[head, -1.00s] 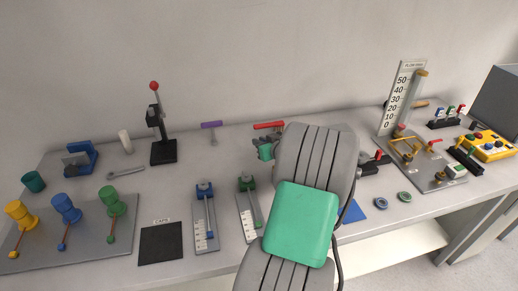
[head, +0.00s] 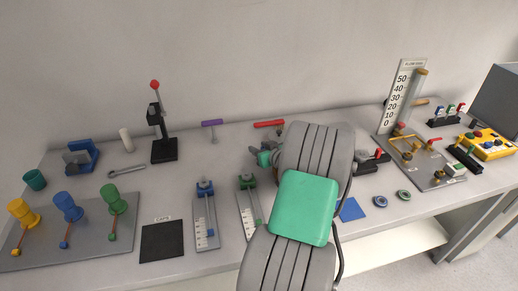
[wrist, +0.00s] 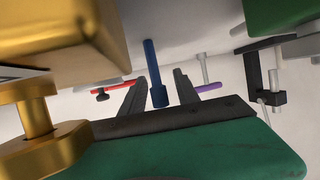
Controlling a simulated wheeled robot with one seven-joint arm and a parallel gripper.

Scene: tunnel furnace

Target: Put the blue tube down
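The blue tube (wrist: 154,72) shows in the wrist view between the two dark fingers of my gripper (wrist: 161,76), with its thicker end toward the camera. The fingers stand apart, and a gap shows between the tube and the right finger. The left finger is close to the tube; I cannot tell if it touches. In the head view my gripper (head: 255,151) is low over the back of the bench, left of my arm. The tube cannot be made out there, and what is under it is hidden.
A gold block (wrist: 65,40) is close on the left in the wrist view, and a green one (wrist: 285,14) at upper right. A red T-handle (head: 269,124), a purple T-handle (head: 212,123) and a press (head: 162,135) stand behind.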

